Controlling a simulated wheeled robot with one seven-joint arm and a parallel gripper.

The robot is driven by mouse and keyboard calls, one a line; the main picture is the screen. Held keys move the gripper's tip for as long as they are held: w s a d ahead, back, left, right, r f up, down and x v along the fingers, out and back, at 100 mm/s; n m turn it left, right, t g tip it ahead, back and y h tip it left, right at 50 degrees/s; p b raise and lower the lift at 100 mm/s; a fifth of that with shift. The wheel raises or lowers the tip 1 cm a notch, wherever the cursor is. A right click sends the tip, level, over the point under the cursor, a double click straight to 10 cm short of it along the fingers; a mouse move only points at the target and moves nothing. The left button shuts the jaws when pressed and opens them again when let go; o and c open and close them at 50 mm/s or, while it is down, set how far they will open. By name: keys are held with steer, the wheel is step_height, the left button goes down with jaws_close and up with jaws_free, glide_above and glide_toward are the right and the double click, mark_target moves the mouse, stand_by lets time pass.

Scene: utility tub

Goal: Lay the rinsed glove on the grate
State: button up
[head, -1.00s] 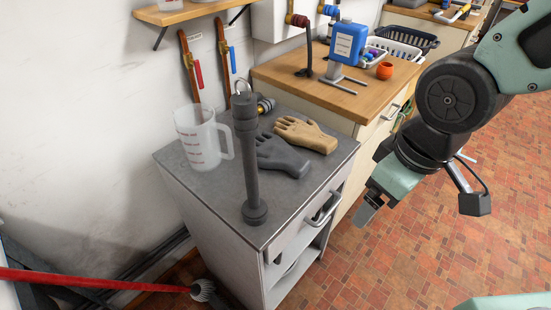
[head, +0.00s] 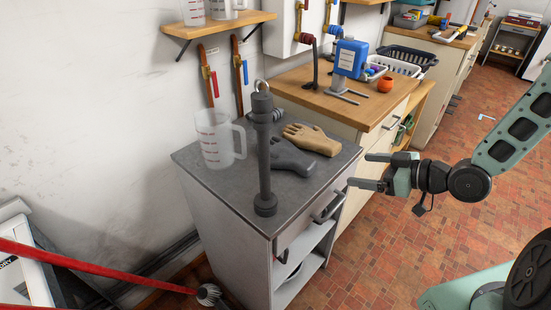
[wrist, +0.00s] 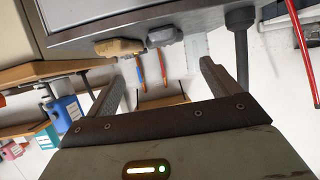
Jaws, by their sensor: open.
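A grey glove (head: 290,157) and a tan glove (head: 312,139) lie side by side on the grey countertop of a cabinet. Which one is rinsed I cannot tell. The wrist view, which is upside down, shows the tan glove (wrist: 118,47) and the grey glove (wrist: 163,36) near the counter edge, beyond my fingers. My gripper (head: 358,170) is open and empty, pointing left at the cabinet, just off its right edge and apart from both gloves. I make out no grate in these frames.
A dark upright pipe (head: 264,155) stands at the counter's front, beside the grey glove. A clear measuring jug (head: 216,140) stands at left. A drawer handle (head: 328,207) sticks out below the counter edge.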

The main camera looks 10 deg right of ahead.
mark_target(313, 165)
steer(key=b+x, duration=0.7)
steer(key=x, duration=0.4)
steer(key=shift+f, duration=0.15)
steer(key=shift+x, duration=3.15)
steer(key=shift+s+a, duration=0.15)
steer(key=c, duration=1.3)
